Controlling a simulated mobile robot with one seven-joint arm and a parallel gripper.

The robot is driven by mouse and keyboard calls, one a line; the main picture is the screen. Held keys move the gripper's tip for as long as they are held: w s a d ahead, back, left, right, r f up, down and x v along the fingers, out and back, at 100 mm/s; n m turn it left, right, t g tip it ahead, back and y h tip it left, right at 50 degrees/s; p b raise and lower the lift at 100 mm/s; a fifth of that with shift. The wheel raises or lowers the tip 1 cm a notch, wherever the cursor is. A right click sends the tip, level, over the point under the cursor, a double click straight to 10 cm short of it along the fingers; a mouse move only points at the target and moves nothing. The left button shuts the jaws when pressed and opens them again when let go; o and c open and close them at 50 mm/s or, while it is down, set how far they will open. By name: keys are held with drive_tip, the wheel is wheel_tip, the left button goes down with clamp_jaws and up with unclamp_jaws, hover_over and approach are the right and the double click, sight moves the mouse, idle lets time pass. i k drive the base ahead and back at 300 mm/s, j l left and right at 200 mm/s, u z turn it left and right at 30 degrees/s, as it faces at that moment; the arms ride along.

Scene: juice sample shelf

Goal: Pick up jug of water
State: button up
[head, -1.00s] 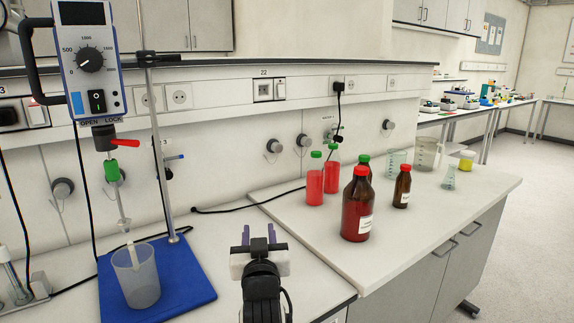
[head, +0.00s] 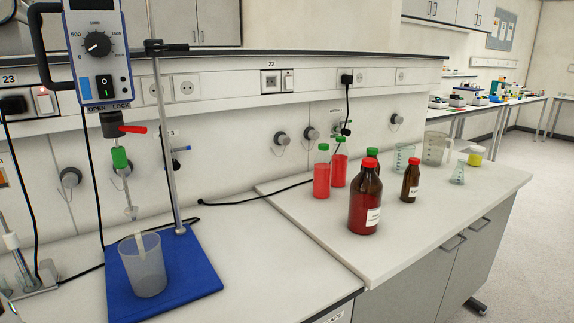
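A translucent grey jug with a handle (head: 435,150) stands upright at the back right of the raised white counter. It looks to be the jug of the task; I cannot tell at this size whether water is in it. Glass beakers stand close to its left and front. My gripper is not in view.
A large brown bottle with a red cap (head: 365,200) and a smaller brown bottle (head: 410,182) stand in front of the jug. Red bottles with green caps (head: 321,175) stand left. A yellow-topped container (head: 475,156) is right.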

sight(142, 256)
drive_tip(key=k+j+u, duration=0.1)
drive_tip(key=j, duration=0.25)
drive_tip(key=k+j+u, duration=0.1)
drive_tip(key=k+j, duration=0.15)
drive_tip(key=k+j+u, duration=0.1)
drive_tip(key=j, duration=0.3)
drive_tip(key=k+j, duration=0.15)
drive_tip(key=j, duration=0.25)
drive_tip(key=k+j+u, duration=0.15)
drive_tip(key=j, duration=0.2)
drive_tip(key=l+z, duration=0.1)
drive_tip(key=i+l+z, duration=0.15)
drive_tip(key=l, duration=0.2)
drive_tip(key=i+j+u, duration=0.15)
drive_tip(key=i+j, duration=0.15)
drive_tip(key=i+j+u, duration=0.1)
drive_tip(key=i, duration=0.45)
drive_tip(key=j, duration=0.1)
